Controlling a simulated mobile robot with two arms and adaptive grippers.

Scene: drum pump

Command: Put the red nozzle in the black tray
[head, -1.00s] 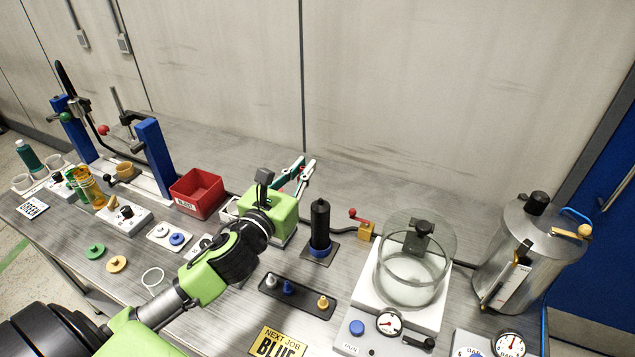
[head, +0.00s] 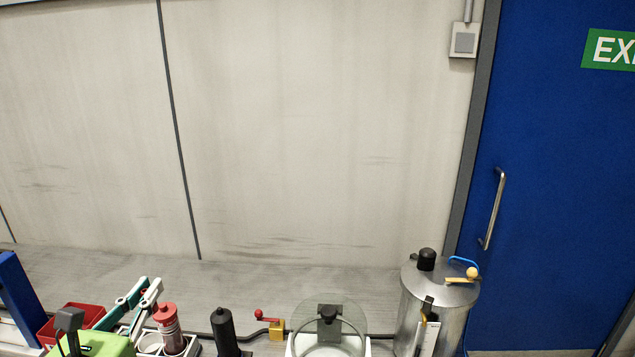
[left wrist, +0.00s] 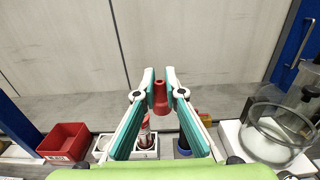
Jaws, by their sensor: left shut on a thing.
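The red nozzle (left wrist: 160,97) is held between the fingertips of my left gripper (left wrist: 160,88) in the left wrist view, narrow end up and clear of the things below. My left gripper also shows in the head view (head: 146,290) at the lower left, low over the bench; I cannot make out the nozzle there. The black tray is outside both current views. My right gripper is not in view.
A red bottle (head: 167,328) stands in a white holder beside my left gripper. A red bin (left wrist: 66,142) is to its left. A black upright cylinder (head: 224,330), a glass vessel (left wrist: 277,130) and a metal drum (head: 437,305) stand to the right.

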